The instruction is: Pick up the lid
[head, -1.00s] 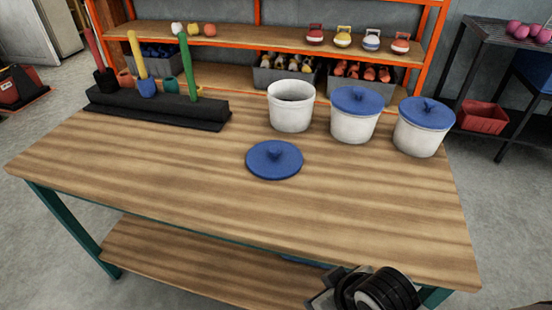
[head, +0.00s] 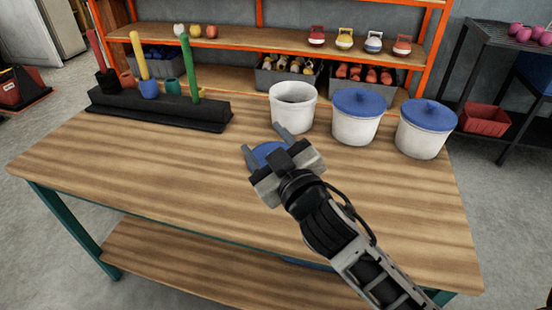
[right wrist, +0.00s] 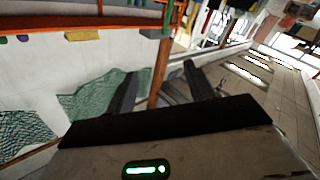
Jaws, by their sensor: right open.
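A blue round lid (head: 268,153) lies on the wooden table (head: 150,180), in front of the open white pot (head: 293,112). My right gripper (head: 266,143) is open, its two fingers spread on either side of the lid in the head view. Its body hides the lid's near part and knob. I cannot tell how high the fingers are or whether they touch the lid. In the right wrist view the open fingers (right wrist: 160,88) show, but I cannot make out the lid. My left gripper is not in view.
Two white pots with blue lids (head: 356,118) (head: 425,130) stand to the right of the open one. A black rack (head: 160,110) with coloured upright rods stands at the back left. The table's left and front parts are clear. An orange-framed shelf (head: 250,45) is behind.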

